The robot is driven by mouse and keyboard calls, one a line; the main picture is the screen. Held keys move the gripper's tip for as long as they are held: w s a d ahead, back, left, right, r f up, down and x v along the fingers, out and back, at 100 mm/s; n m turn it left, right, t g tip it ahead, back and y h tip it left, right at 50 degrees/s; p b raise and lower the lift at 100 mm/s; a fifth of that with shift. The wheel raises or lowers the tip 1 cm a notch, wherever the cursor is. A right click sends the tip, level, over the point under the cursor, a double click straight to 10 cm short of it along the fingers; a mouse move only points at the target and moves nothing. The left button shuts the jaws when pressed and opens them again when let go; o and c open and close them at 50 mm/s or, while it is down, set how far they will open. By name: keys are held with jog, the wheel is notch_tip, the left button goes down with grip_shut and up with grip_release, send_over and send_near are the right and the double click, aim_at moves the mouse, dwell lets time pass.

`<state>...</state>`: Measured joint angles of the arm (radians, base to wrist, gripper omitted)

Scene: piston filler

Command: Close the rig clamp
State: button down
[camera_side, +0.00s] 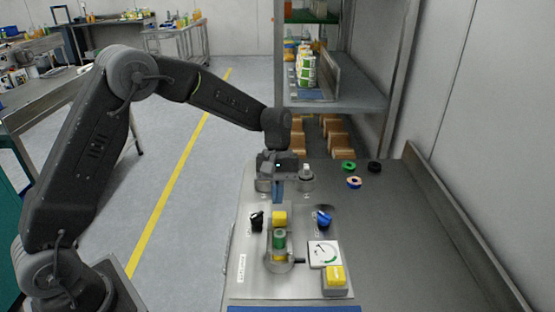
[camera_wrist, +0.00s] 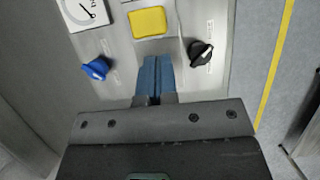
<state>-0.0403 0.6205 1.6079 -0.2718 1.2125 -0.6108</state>
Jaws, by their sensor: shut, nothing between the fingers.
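The rig stands on a metal plate (camera_side: 252,270), with a green cylinder (camera_side: 279,240) upright in a holder. A yellow block (camera_side: 280,217) is just behind the cylinder; it also shows in the wrist view (camera_wrist: 147,22). I cannot tell which part is the clamp or how far it is closed. My gripper (camera_side: 278,200) has blue fingers pointing down, shut and empty, behind and above the yellow block. In the wrist view the fingertips (camera_wrist: 157,60) show together below the yellow block, apart from it in the picture.
A black knob (camera_side: 257,221) and a blue knob (camera_side: 324,218) flank the yellow block. A dial gauge (camera_side: 324,254) and a yellow button box (camera_side: 335,281) are at front right. Small rings, one green (camera_side: 348,167), lie at back right.

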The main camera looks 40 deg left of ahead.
jog(key=shift+w+a, duration=0.8)
jog(key=v, duration=1)
jog(key=s+d+r+m+t+y, duration=0.1)
jog(key=s+r+m+t, duration=0.1)
jog(key=s+r, duration=0.45)
jog(key=s+d+m+t+y, duration=0.1)
jog(key=s+m+t, duration=0.5)
jog(key=s, duration=1.6)
jog(key=shift+f+m+t+y, duration=0.3)
jog(key=shift+m+t+y, duration=0.1)
jog(key=shift+m+y, duration=0.15)
jog(key=shift+w, duration=0.1)
